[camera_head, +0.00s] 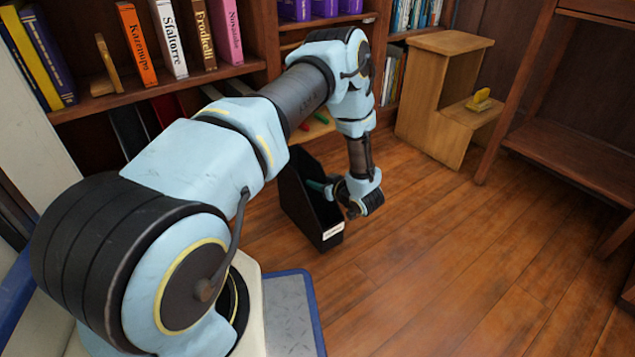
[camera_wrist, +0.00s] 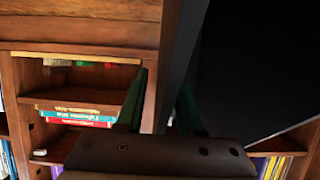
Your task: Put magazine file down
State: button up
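The black magazine file (camera_head: 301,205) stands upright on the wood floor, as far as I can tell, in front of the bookcase. A white label shows low on its narrow front. My gripper (camera_head: 330,187) is at its upper right side, with a greenish finger showing against the dark opening. In the wrist view the file (camera_wrist: 265,70) fills the right side as a dark panel. There my gripper's fingers (camera_wrist: 160,105) stand apart, with the file's wall edge running between them. A brown gap shows between the left finger and that wall. The file's far side is partly hidden.
A bookcase with upright books (camera_head: 138,45) stands behind my arm. A wooden step stool (camera_head: 428,105) with a yellow object (camera_head: 480,100) on it stands at the back right. A wooden table (camera_head: 570,160) is at the right. The floor (camera_head: 430,265) in front is clear.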

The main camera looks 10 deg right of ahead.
jog(key=p+v, duration=0.1)
jog(key=v, duration=0.3)
jog(key=p+v, duration=0.2)
jog(key=v, duration=0.2)
jog(key=p+v, duration=0.1)
jog(key=v, duration=0.3)
jog(key=shift+r, duration=0.3)
jog(key=w+r+m+g+h, duration=0.1)
jog(key=w+r+g+h, duration=0.1)
jog(key=w+r+h, duration=0.5)
jog(key=w+a+r+m+g, duration=0.2)
jog(key=a+r, duration=0.1)
jog(key=r, duration=0.7)
jog(key=s+a+r+m+g, duration=0.1)
jog(key=s+a+r+g, duration=0.1)
jog(key=s+a+r, duration=0.2)
jog(key=s+a+r+m+g, duration=0.1)
jog(key=s+a+r, duration=0.3)
jog(key=s+a, duration=0.6)
jog(key=s+a+r+m+g+y, duration=0.1)
jog(key=s+a+r+g, duration=0.2)
jog(key=s+a, duration=0.4)
jog(key=shift+a+r+g, duration=0.4)
jog(key=shift+a+r, duration=0.05)
jog(key=shift+a, duration=0.4)
